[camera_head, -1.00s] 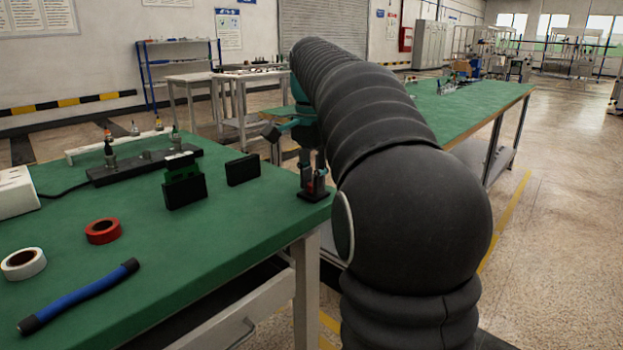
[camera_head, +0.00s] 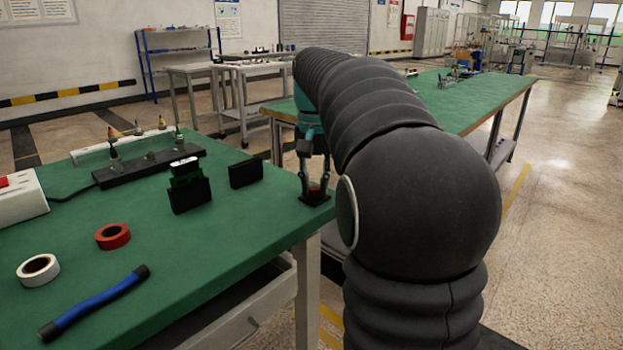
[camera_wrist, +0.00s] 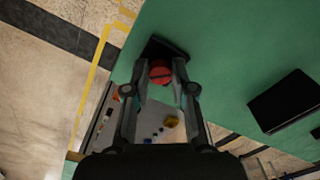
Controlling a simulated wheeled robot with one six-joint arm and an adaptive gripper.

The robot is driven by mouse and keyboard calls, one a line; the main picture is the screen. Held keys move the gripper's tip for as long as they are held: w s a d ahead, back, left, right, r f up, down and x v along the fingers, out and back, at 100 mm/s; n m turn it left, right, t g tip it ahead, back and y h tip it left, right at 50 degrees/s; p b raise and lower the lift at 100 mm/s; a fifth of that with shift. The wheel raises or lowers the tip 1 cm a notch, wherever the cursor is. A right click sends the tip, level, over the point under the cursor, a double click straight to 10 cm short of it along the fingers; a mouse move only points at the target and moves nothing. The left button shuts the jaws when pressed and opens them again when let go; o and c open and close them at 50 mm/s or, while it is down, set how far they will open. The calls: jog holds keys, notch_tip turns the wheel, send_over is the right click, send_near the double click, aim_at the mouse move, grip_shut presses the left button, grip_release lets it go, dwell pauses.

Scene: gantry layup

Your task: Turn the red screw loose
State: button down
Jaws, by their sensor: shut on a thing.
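The red screw (camera_wrist: 160,72) has a round, slotted red head and stands on a small black base (camera_wrist: 166,47) near the edge of the green table. In the head view the red screw (camera_head: 314,188) shows low between my fingers, above the black base (camera_head: 316,199). My gripper (camera_wrist: 161,80) points down over it, with one finger on each side of the red head. The fingers are shut on the head. In the head view my gripper (camera_head: 315,180) stands upright at the table corner, partly beside my arm.
Red tape (camera_head: 113,237), white tape (camera_head: 38,270) and a blue-handled tool (camera_head: 95,303) lie nearer. The table edge is close to the screw.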

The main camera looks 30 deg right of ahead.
jog(key=n, duration=0.6)
jog(key=shift+d+r, duration=0.1)
jog(key=shift+d, duration=0.05)
jog(key=n, duration=0.6)
jog(key=shift+n, duration=0.3)
jog(key=n, duration=0.6)
jog(key=shift+n, duration=0.3)
jog(key=n, duration=0.5)
jog(key=shift+a+n, duration=0.2)
jog(key=shift+n, duration=0.2)
jog(key=c, duration=1)
grip_release()
jog(key=shift+a, duration=0.1)
jog(key=shift+o, duration=0.2)
jog(key=shift+d, duration=0.2)
